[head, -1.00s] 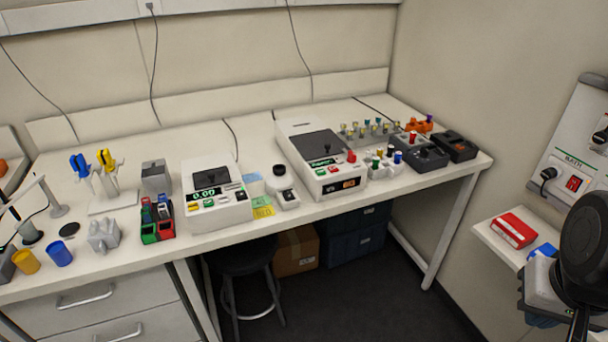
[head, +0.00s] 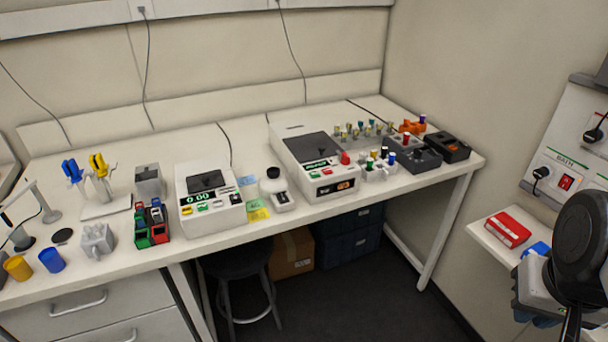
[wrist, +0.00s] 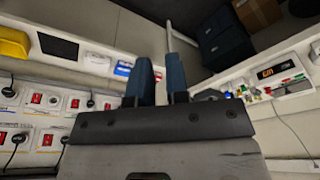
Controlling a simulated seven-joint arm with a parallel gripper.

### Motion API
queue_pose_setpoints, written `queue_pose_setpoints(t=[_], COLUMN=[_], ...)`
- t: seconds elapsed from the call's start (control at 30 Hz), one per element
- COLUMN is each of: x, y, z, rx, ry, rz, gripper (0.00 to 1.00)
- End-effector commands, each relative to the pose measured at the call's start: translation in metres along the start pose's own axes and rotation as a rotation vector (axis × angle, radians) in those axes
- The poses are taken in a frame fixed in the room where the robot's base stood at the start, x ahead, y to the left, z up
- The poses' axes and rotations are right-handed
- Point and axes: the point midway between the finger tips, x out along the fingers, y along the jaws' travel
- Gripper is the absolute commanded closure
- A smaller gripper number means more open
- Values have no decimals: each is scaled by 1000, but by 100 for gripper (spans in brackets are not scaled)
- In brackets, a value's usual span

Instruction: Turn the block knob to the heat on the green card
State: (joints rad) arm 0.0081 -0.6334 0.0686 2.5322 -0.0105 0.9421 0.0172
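The block unit (head: 318,150) is a white box with a dark top, a green display and an orange display, standing right of centre on the bench. A red knob (head: 345,158) is at its front right; its setting is too small to read. A green card (head: 254,204) lies on the bench between a yellow card (head: 260,214) and a blue card (head: 247,180); its writing is unreadable. My gripper (wrist: 160,75) shows two blue fingers with a narrow gap and nothing between them. It is away from the bench, at the right; my arm mostly hides it in the head view.
A small white device (head: 274,186) stands between the cards and the block unit. A second white unit (head: 209,195) is left of the cards. Coloured vials and dark boxes (head: 447,146) crowd the right end. A wall shelf (head: 490,235) holds a red box (head: 507,229).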

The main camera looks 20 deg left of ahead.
Motion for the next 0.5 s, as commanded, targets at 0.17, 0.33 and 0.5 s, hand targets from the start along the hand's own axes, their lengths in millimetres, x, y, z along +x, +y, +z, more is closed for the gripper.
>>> queue_pose_setpoints(t=[0.17, 0.33, 0.5], x=[0, -2, -7], y=[0, -1, -3], z=[0, -8, -30], rx=[-1, -8, -34], ry=[0, -3, -11], rz=[0, -1, -2], gripper=[61, 61, 61])
